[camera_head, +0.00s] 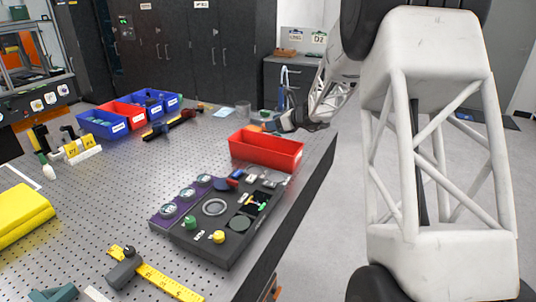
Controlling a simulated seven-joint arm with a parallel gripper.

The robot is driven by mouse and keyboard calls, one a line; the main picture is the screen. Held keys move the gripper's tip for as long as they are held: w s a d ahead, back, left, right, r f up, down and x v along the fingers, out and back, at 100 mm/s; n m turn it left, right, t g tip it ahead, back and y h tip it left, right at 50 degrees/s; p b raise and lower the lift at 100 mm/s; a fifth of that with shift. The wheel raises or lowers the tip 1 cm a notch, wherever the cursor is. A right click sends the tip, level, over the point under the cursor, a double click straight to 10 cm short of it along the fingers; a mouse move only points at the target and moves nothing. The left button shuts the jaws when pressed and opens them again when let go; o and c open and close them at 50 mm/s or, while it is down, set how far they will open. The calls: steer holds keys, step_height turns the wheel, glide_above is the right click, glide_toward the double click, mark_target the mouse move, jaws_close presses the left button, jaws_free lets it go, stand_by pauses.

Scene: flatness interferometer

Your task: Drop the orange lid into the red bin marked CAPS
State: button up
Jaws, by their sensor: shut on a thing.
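My gripper (271,126) is at the far right part of the bench, its fingers pointing left. It is shut on a small orange thing, the orange lid (255,128), which only partly shows at the fingertips. A large open red bin (267,158) stands on the bench just in front of and below the gripper in the picture; its visible inside looks empty. I see no CAPS mark on its near side. The lid appears at or just beyond the bin's far rim; its height is hard to tell. A smaller red bin (121,124) stands between blue bins, its label unreadable.
A dark control panel (217,238) with dials and knobs lies in front of the large red bin. Blue bins (96,130) stand at the back left. A clear container (243,109) and a blue-handled tool (283,92) are near the gripper. The bench's right edge is close.

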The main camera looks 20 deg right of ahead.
steer(key=shift+f, duration=2.9)
steer(key=o, duration=1)
steer(key=shift+d+r, duration=0.1)
steer(key=shift+v, duration=3.8)
steer(key=shift+r, duration=0.1)
